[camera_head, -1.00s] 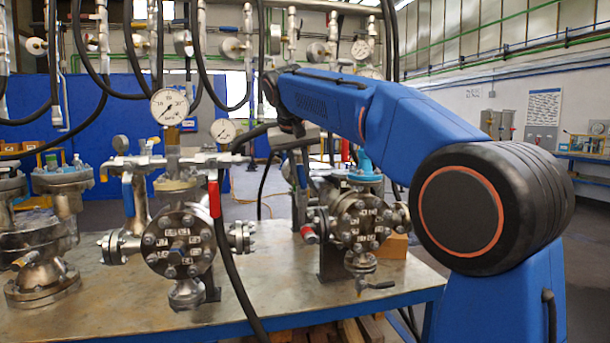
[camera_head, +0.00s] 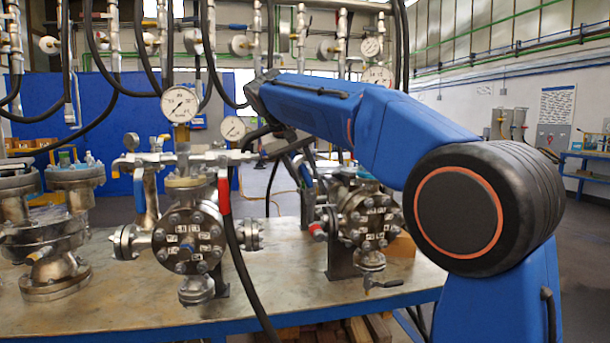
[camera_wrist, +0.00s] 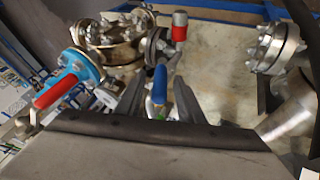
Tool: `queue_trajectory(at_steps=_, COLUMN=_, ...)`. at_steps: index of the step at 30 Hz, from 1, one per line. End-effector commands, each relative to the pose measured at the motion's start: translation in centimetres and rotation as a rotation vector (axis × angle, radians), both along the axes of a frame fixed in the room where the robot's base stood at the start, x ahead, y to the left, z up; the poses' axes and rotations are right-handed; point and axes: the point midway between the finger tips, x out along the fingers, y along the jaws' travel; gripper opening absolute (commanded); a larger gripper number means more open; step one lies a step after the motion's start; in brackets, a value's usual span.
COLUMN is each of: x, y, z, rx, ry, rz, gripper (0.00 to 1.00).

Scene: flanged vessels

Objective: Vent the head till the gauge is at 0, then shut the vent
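In the head view a flanged vessel (camera_head: 188,240) stands on the bench with a white dial gauge (camera_head: 179,104) above it. The needle is too small to read surely. A valve manifold (camera_head: 165,158) on top carries a red lever (camera_head: 223,195) and a blue lever (camera_head: 138,190), both hanging down.
A second flanged vessel (camera_head: 368,218) stands right of the first, and a third (camera_head: 45,240) at the left. A smaller gauge (camera_head: 232,128) sits behind. The wrist view shows a turquoise valve (camera_wrist: 80,65) with a red lever (camera_wrist: 52,92).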

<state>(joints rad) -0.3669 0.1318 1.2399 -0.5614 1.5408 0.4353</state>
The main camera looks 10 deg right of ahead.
Motion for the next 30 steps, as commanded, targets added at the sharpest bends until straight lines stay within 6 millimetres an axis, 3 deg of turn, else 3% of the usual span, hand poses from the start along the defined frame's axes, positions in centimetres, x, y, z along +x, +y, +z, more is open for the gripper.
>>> queue_trajectory(at_steps=5, x=-0.1, y=0.1, z=0.3, rx=0.001, ry=-0.001, rz=0.001, gripper=0.35)
queue_trajectory(at_steps=10, x=-0.7, y=1.0, z=1.8, rx=0.001, ry=-0.003, rz=0.002, gripper=0.35)
queue_trajectory(at_steps=30, x=-5.5, y=6.5, z=12.3, rx=0.003, ry=-0.002, rz=0.001, gripper=0.35)
